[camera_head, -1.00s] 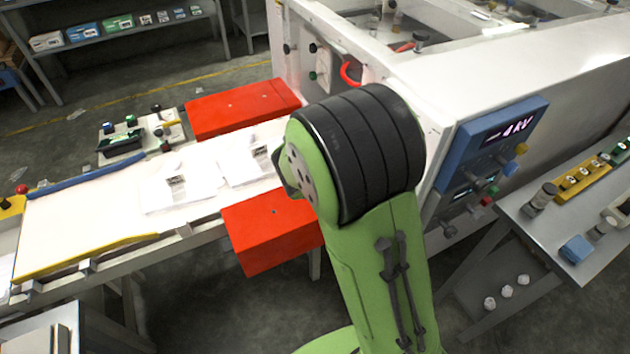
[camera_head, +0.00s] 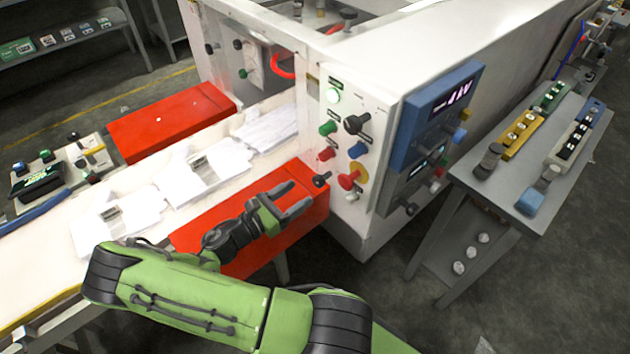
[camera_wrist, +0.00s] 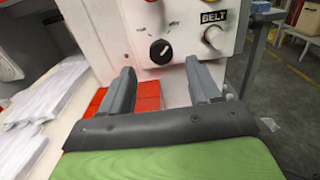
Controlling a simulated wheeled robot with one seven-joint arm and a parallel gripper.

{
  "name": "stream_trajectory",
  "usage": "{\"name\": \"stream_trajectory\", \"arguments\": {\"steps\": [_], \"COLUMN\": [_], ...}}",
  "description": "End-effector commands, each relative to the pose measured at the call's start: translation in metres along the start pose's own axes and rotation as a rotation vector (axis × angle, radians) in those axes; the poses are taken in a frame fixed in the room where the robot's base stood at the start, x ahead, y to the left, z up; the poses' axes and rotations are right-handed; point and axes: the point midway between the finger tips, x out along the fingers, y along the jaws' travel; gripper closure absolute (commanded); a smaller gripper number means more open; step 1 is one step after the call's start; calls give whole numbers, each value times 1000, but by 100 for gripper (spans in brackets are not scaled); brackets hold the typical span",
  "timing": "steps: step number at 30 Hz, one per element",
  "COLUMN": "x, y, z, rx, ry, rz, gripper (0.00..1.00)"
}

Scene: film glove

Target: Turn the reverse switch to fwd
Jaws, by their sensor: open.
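A small black rotary knob, likely the reverse switch (camera_wrist: 160,51), shows in the wrist view on the white panel with a pale pointer mark. The pointer slants up to the right; the small labels around it are too blurred to read. In the head view, the knob (camera_head: 321,180) is low on the left of the machine's control panel (camera_head: 347,140). My gripper (camera_head: 298,197) is open and empty, to the left of the knob and apart from it. In the wrist view, the knob lies ahead, between the fingers of my gripper (camera_wrist: 160,70).
A red mushroom button (camera_head: 348,181) on a yellow plate sits right of the knob. A red box (camera_head: 240,225) is under my gripper beside the belt (camera_head: 50,262). A blue display unit (camera_head: 432,115) juts out at right. A grey side table (camera_head: 500,187) stands farther right.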

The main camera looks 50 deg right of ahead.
Motion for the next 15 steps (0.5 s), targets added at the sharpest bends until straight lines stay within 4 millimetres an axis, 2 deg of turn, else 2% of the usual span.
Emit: {"name": "stream_trajectory", "arguments": {"steps": [3,7,11,15], "x": [31,59,75,80], "y": [-2,-2,-1,0], "z": [-2,-1,-1,-1], "rx": [0,0,1,1], "ry": [-1,-1,1,1], "rz": [-7,-5,-2,0], "gripper": [38,38,38,38]}}
